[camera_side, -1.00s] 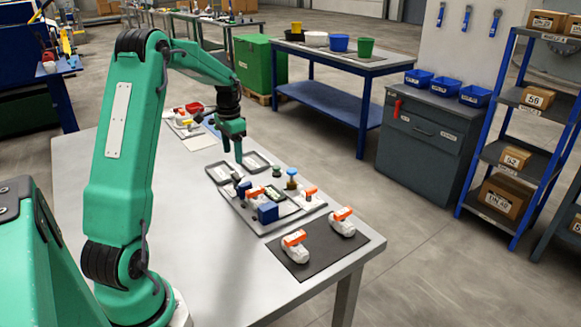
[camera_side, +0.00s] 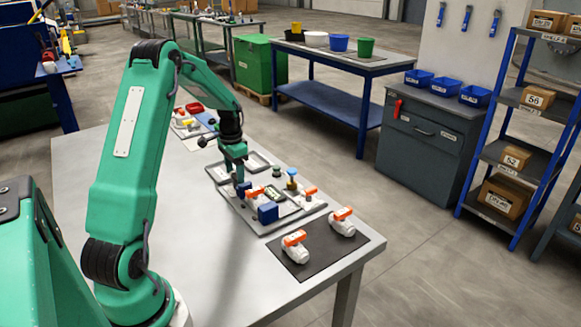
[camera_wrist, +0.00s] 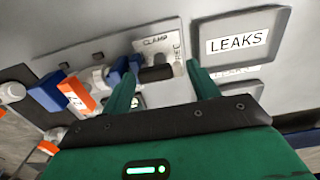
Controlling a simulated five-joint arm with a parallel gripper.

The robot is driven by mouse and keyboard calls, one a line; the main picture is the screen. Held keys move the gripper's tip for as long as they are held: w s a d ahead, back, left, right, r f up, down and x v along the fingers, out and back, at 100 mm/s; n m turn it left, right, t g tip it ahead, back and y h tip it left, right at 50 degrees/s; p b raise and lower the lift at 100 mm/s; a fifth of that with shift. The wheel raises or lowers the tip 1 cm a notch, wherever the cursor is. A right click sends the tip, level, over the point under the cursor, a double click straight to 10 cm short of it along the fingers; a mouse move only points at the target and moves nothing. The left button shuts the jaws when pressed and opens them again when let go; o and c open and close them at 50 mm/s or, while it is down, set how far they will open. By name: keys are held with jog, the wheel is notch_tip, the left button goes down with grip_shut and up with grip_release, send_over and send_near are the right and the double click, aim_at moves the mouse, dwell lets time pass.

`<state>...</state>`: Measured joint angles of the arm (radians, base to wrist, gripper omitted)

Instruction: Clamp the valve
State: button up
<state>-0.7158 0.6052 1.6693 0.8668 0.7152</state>
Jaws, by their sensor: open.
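A white valve with an orange handle (camera_wrist: 76,93) sits in the fixture between two blue blocks, a left one (camera_wrist: 47,90) and a right one (camera_wrist: 122,70). In the side view the nearer blue block (camera_side: 267,212) shows clearly, with the valve behind it partly hidden. A plate marked CLAMP and FREE (camera_wrist: 152,48) carries a dark handle (camera_wrist: 158,73). My gripper (camera_wrist: 163,82) is open, with its fingers spread to either side of that handle. Whether they touch it I cannot tell. In the side view my gripper (camera_side: 238,178) is low over the fixture's far left end.
Two more orange-handled valves, one nearer (camera_side: 295,248) and one farther (camera_side: 342,224), lie on a dark mat (camera_side: 318,262). A grey tray marked LEAKS (camera_wrist: 272,25) lies right of the fingers. A blue-topped knob (camera_side: 291,178) stands behind the fixture. The table's left side is clear.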

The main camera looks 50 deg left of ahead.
jog(key=c, duration=0.7)
